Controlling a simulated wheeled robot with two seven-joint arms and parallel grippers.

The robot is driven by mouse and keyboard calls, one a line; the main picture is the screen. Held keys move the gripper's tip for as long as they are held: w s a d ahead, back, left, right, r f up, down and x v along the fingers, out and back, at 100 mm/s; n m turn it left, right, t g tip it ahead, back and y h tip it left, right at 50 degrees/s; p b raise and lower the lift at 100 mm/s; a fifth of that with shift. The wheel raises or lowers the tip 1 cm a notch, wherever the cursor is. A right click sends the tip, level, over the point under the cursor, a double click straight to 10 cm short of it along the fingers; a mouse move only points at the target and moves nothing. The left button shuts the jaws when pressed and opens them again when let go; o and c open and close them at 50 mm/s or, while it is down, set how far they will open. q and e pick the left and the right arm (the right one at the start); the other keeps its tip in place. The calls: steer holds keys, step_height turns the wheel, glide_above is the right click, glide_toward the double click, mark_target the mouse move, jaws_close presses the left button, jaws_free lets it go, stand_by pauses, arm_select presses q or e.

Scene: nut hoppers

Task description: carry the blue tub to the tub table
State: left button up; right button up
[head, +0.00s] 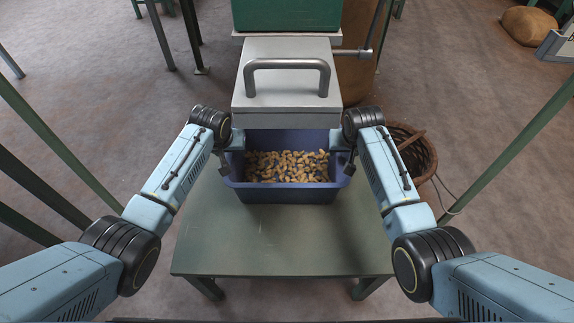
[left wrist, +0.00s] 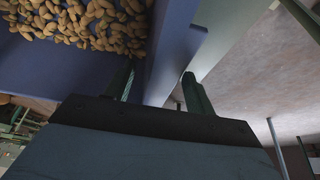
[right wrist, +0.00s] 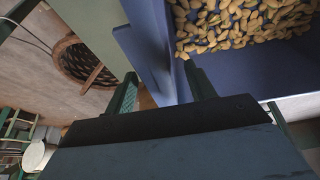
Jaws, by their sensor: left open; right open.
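The blue tub (head: 286,195) holds a layer of nuts and stands on a green table (head: 280,245), under the front of a grey metal hopper box. My left gripper (head: 226,168) is at the tub's left wall, open. In the left wrist view its fingers (left wrist: 160,88) straddle the tub's wall (left wrist: 172,45), one on each side. My right gripper (head: 346,167) is at the right wall, open. In the right wrist view its fingers (right wrist: 162,85) straddle that wall (right wrist: 150,45). I cannot tell whether the fingers touch the walls.
The grey hopper (head: 287,75) with a bar handle stands directly behind the tub, overhanging its rear. A wicker basket (head: 412,152) is on the floor at right. A sack (head: 530,25) lies at the far right. The table front is bare.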

arm_select(q)
jaws_close()
arm_select(e)
jaws_close()
